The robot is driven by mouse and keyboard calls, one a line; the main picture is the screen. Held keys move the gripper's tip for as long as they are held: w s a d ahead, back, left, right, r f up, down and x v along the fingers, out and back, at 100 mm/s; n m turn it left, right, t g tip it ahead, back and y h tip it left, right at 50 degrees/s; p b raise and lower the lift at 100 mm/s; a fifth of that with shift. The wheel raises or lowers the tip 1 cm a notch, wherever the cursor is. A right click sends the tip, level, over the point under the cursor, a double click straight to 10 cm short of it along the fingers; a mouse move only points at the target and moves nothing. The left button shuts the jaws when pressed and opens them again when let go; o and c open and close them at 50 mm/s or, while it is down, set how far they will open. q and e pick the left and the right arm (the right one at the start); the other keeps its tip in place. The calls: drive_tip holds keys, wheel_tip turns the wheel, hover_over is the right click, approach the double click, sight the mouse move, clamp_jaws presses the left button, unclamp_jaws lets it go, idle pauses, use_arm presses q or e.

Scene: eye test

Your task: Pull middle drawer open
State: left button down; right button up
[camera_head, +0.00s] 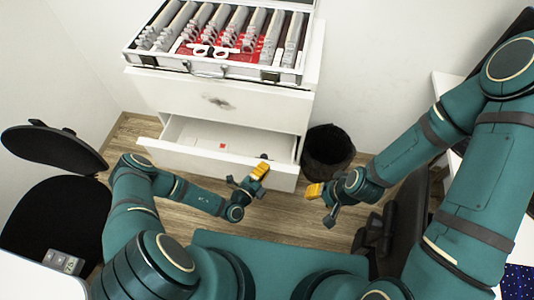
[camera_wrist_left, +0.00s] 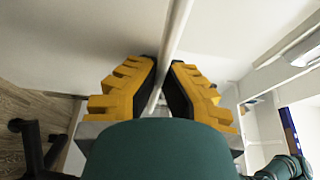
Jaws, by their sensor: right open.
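A white cabinet (camera_head: 222,97) stands against the wall in the head view. My left gripper (camera_head: 260,170) is at the right part of the open drawer's front panel. In the left wrist view its yellow fingers (camera_wrist_left: 163,85) are closed on both sides of the thin white panel (camera_wrist_left: 178,30). My right gripper (camera_head: 318,193) is empty in the air, right of the drawer, open.
An open case (camera_head: 207,68) with rows of grey items and eyeglass frames sits on the cabinet. A black bin (camera_head: 328,150) stands right of the drawer. A black chair (camera_head: 62,215) is at the left. Another dark seat (camera_head: 405,215) is under my right arm. Wood floor shows between.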

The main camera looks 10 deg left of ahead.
use_arm(q)
drive_tip(key=shift+s+p, duration=0.45)
drive_tip(key=shift+s, duration=2.5)
drive_tip(key=c, duration=1.1)
unclamp_jaws()
drive_tip(key=v, duration=1.2)
